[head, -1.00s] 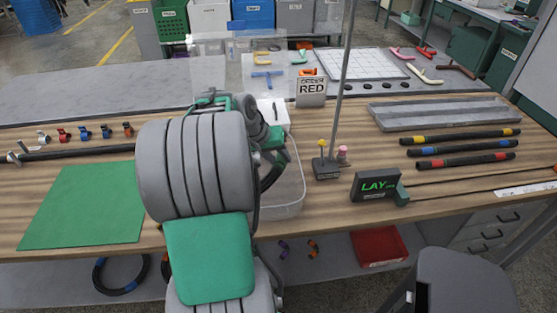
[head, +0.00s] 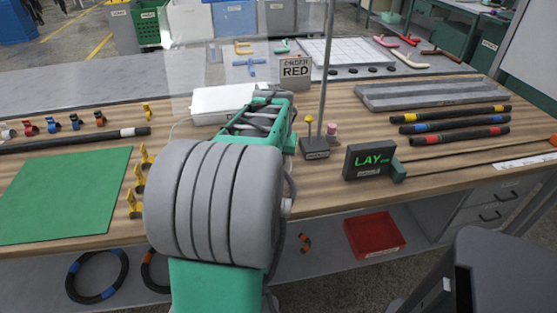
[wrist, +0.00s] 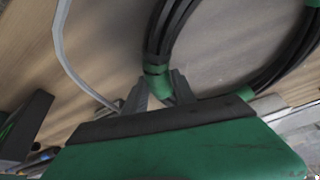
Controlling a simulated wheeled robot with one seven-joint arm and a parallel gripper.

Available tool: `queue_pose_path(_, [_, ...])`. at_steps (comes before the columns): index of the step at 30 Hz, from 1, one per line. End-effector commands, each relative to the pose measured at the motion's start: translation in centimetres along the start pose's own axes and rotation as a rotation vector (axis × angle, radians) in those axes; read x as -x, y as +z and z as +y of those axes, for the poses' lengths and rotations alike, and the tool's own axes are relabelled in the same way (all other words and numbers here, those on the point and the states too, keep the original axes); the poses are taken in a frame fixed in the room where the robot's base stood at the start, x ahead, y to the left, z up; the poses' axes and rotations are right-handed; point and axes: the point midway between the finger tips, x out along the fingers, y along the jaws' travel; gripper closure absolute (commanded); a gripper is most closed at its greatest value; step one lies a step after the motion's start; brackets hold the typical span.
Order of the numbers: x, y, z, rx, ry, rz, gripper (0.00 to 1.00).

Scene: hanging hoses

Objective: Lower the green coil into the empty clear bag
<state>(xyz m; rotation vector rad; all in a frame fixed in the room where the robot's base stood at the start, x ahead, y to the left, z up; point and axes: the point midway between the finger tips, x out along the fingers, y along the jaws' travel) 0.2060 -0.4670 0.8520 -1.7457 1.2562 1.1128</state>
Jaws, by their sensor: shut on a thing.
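In the wrist view, my gripper (wrist: 158,92) is shut on a green band (wrist: 157,78) of the green coil, a bundle of black hose (wrist: 172,25). Another green band shows at the upper right. The coil hangs between and beyond the fingers; its lower part is out of frame. In the head view, my arm hides the gripper and coil. A clear, see-through sheet (head: 190,75) stands behind my arm; I cannot tell whether it is the empty clear bag. A pale curved rim (wrist: 65,50) passes left of the fingers in the wrist view.
A white box (head: 212,101) lies behind my arm. A thin upright pole on a small base (head: 315,148), the LAY display (head: 368,161) and the ORDER RED sign (head: 295,73) stand to the right. Yellow clips (head: 139,178) and a green mat (head: 62,197) lie left.

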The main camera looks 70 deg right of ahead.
Motion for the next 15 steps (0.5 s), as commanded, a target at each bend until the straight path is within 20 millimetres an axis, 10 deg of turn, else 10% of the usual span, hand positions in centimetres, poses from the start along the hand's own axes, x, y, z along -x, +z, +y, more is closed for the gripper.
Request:
queue_pose_path(11, [-0.54, 0.24, -0.45, -0.004, -0.035, 0.002, 1.00])
queue_pose_path(12, [-0.53, 0.23, -0.45, -0.004, -0.034, 0.003, 0.67])
queue_pose_path(15, [-0.53, 0.22, -0.41, -0.004, -0.034, 0.003, 0.59])
